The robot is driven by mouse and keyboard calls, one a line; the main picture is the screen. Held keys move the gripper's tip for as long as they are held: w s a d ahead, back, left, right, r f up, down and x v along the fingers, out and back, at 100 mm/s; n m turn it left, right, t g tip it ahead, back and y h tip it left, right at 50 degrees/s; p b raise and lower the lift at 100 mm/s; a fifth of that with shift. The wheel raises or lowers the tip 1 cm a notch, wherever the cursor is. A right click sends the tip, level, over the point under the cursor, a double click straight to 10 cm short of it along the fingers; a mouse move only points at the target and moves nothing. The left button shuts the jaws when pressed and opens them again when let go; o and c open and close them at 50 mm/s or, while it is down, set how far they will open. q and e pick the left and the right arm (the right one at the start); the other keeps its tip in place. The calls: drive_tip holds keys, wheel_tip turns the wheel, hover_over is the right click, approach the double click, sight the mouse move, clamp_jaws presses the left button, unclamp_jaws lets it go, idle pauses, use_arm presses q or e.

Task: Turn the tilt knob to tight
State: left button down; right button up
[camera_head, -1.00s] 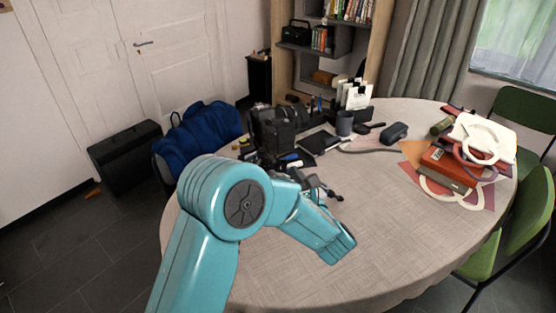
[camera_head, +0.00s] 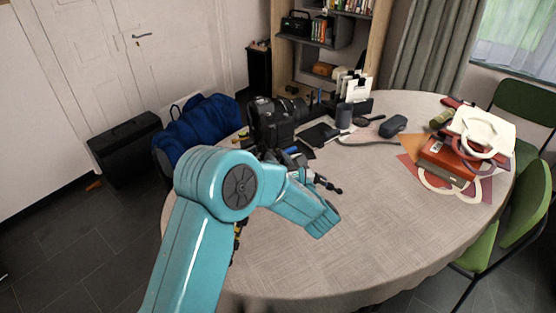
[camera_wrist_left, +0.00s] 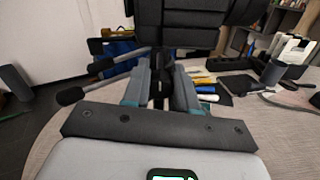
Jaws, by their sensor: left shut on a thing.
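A black camera (camera_head: 272,124) sits on a tripod head on the round table, its lens pointing right in the head view. Its dark underside (camera_wrist_left: 185,35) fills the top of the left wrist view. Dark handles with rounded ends (camera_wrist_left: 72,95) stick out to the left there; one handle end (camera_head: 336,189) shows beside my wrist in the head view. My left gripper (camera_wrist_left: 161,78) is shut on a small dark part below the camera, seemingly the tilt knob. The knob is mostly hidden between the fingers. My teal left arm hides most of the tripod in the head view. My right gripper is out of view.
A dark cup (camera_head: 344,116), a card holder (camera_head: 356,90) and a grey case (camera_head: 393,125) stand towards the back. A blue bag (camera_head: 197,134) is left of the table. The table's front right (camera_head: 390,220) is clear.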

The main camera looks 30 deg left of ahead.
use_arm(q)
drive_tip(key=shift+f+b, duration=0.15)
drive_tip(key=shift+b, duration=0.35)
drive_tip(key=m+b, duration=0.5)
drive_tip(key=b, duration=0.2)
drive_tip(key=shift+m, duration=0.4)
drive_tip(key=m+b, duration=0.1)
drive_tip(key=m, duration=0.1)
drive_tip(key=shift+m+b, duration=0.7)
drive_tip(key=shift+m, duration=0.6)
drive_tip(key=m, duration=0.2)
drive_tip(key=shift+m, duration=0.3)
drive_tip(key=m, duration=0.4)
drive_tip(key=shift+m, duration=0.4)
